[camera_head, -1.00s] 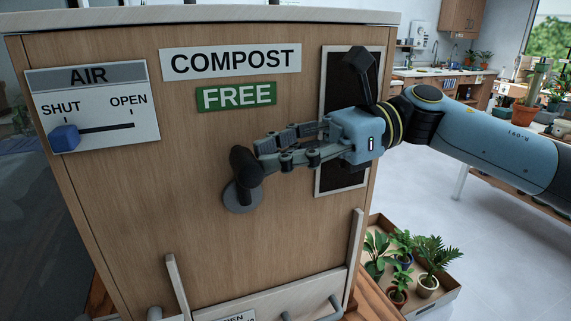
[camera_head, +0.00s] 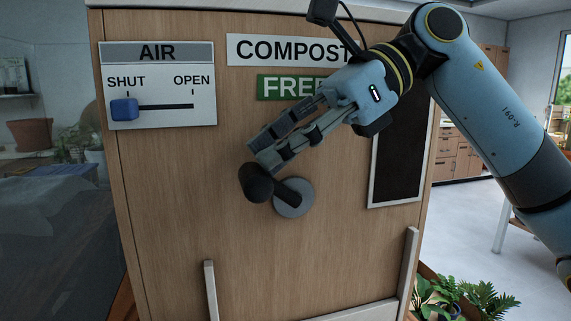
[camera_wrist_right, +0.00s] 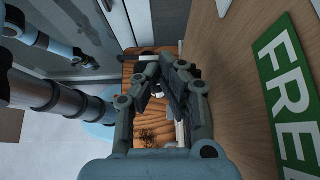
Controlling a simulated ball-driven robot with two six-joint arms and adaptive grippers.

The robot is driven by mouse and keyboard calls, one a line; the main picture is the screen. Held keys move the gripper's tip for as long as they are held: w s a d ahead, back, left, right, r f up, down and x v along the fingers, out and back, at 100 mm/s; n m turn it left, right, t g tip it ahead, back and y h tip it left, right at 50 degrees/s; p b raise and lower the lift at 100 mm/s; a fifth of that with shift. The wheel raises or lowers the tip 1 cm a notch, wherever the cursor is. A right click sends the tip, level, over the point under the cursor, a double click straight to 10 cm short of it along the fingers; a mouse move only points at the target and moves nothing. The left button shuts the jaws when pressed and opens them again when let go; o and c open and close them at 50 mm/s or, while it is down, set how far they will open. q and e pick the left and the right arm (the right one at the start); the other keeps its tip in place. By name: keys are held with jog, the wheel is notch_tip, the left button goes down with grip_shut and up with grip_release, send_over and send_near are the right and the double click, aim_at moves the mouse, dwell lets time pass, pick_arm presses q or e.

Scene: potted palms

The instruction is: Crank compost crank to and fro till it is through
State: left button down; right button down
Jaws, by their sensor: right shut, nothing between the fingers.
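The wooden compost cabinet (camera_head: 165,220) fills the middle of the head view, with a COMPOST label (camera_head: 285,49) and a green FREE sign (camera_head: 282,88), both partly covered by my right gripper. The crank has a grey round hub (camera_head: 294,198), and its arm points left and slightly up to a black knob (camera_head: 256,183). My right gripper (camera_head: 262,153) is shut and empty, its fingertips just above the knob, at or very near its top; contact is unclear. The wrist view shows its fingers (camera_wrist_right: 165,75), but I cannot make out the crank there. My left gripper is not in view.
The AIR panel (camera_head: 157,85) has a blue slider (camera_head: 124,109) at SHUT. A dark framed panel (camera_head: 400,150) is to the right. Pale upright bars (camera_head: 210,290) stand low on the front. Potted plants (camera_head: 455,300) stand at lower right.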

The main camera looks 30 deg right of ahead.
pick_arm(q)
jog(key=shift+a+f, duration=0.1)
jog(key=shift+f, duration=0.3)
pick_arm(e)
jog(key=shift+a+f, duration=0.1)
jog(key=shift+a, duration=0.05)
dwell(0.4)
